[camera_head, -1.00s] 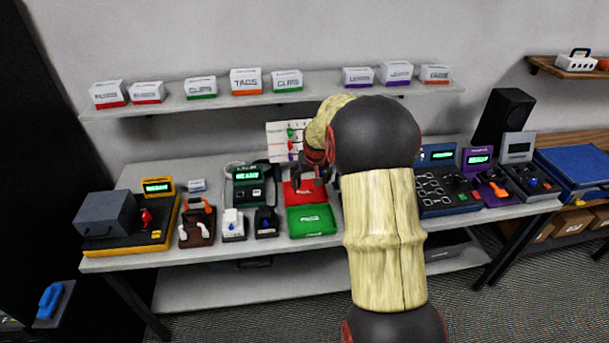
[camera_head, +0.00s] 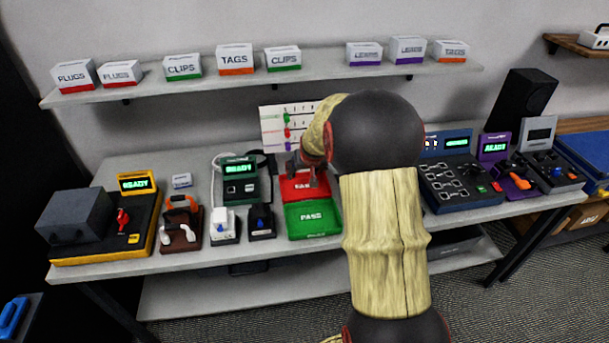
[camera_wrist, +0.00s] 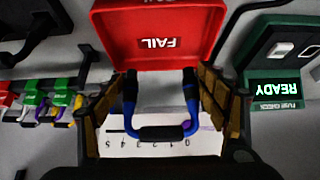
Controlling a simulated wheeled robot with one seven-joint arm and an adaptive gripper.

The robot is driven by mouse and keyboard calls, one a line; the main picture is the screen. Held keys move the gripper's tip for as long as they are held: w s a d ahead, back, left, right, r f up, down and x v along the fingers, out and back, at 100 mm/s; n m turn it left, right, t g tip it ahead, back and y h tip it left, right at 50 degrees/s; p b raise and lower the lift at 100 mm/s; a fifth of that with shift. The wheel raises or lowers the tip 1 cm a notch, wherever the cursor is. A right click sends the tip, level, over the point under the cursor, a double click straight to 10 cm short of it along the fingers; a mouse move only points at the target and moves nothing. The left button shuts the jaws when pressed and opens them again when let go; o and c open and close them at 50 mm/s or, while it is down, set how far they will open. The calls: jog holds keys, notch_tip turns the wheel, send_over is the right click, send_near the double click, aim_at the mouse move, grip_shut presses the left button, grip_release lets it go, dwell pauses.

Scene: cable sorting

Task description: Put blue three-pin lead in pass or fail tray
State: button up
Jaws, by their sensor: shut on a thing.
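My gripper (camera_head: 306,172) hangs at the red FAIL tray (camera_head: 292,194) in the head view. In the wrist view my gripper (camera_wrist: 160,92) is shut on the blue lead (camera_wrist: 191,105), a U-shaped blue cable with black ends and a black middle, between its two fingers. The FAIL tray (camera_wrist: 108,32) lies just past the fingertips in the wrist view and looks empty where visible. The lead's pins are too small to tell. The green PASS tray (camera_head: 318,227) sits in front of the FAIL tray. My arm hides part of the bench.
A fuse checker (camera_wrist: 276,63) reading READY stands beside the trays. A white numbered card (camera_wrist: 150,148) and several coloured plugs (camera_wrist: 35,97) show in the wrist view. A shelf (camera_head: 215,82) with labelled boxes runs above the bench. A dark board (camera_head: 455,185) stands right of my arm.

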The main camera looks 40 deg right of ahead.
jog(key=shift+f+b, duration=1.75)
jog(key=shift+f, duration=1.2)
jog(key=shift+f+b, duration=0.8)
jog(key=shift+f, duration=0.1)
dwell(0.5)
jog(key=o, duration=1.3)
jog(key=shift+o, duration=1.3)
notch_tip(320, 180, up, 8)
jog(key=p, duration=0.5)
